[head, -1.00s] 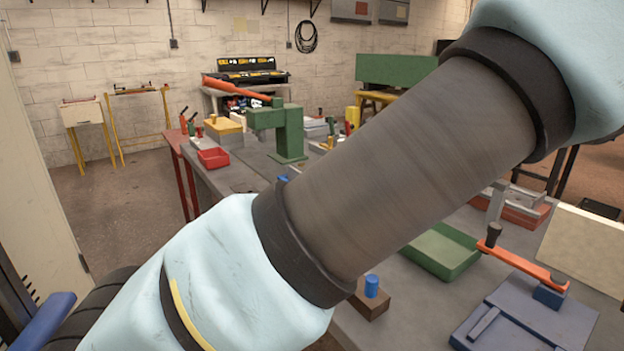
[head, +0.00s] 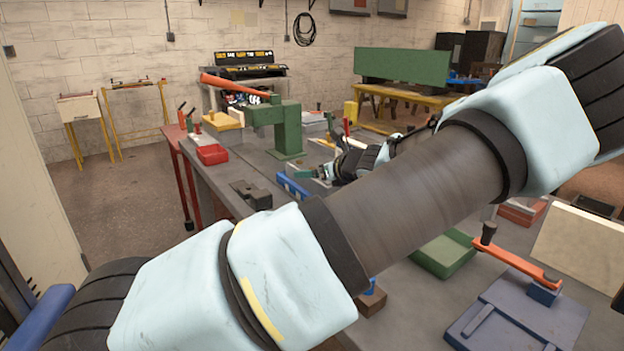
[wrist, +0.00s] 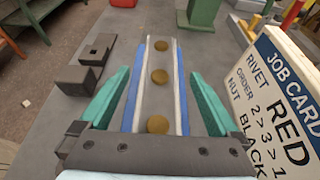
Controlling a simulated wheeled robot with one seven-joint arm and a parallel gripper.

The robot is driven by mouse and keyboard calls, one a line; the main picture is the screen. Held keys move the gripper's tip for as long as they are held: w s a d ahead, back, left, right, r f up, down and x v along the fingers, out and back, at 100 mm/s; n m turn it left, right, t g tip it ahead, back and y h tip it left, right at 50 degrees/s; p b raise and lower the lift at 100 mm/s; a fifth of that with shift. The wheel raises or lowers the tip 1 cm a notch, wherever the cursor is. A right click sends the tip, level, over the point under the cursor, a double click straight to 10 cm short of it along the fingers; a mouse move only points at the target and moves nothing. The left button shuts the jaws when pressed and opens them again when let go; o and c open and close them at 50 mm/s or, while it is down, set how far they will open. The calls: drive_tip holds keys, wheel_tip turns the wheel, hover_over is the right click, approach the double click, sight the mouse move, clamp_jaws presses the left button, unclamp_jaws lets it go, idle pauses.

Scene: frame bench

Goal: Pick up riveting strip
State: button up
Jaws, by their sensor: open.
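The riveting strip (wrist: 160,60) is a grey strip with three brass discs along it, between blue and white side edges. It runs away from me down the middle of the wrist view. My gripper (wrist: 161,71) is open, with one teal finger on each side of the strip and a visible gap to each edge. Its near end is hidden behind the gripper body. In the head view my gripper (head: 318,172) is small and partly hidden by my arm, beside a blue piece (head: 290,186) on the bench.
A job card (wrist: 275,95) stands close on the right. Dark blocks (wrist: 84,78) lie to the left near the bench edge. A green press (head: 288,130) and a red bin (head: 212,154) are beyond. A green tray (head: 445,255) and blue clamp fixture (head: 520,318) are at the right.

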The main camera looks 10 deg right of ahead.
drive_tip(key=shift+c, duration=0.2)
clamp_jaws()
idle(0.5)
drive_tip(key=shift+r, duration=0.1)
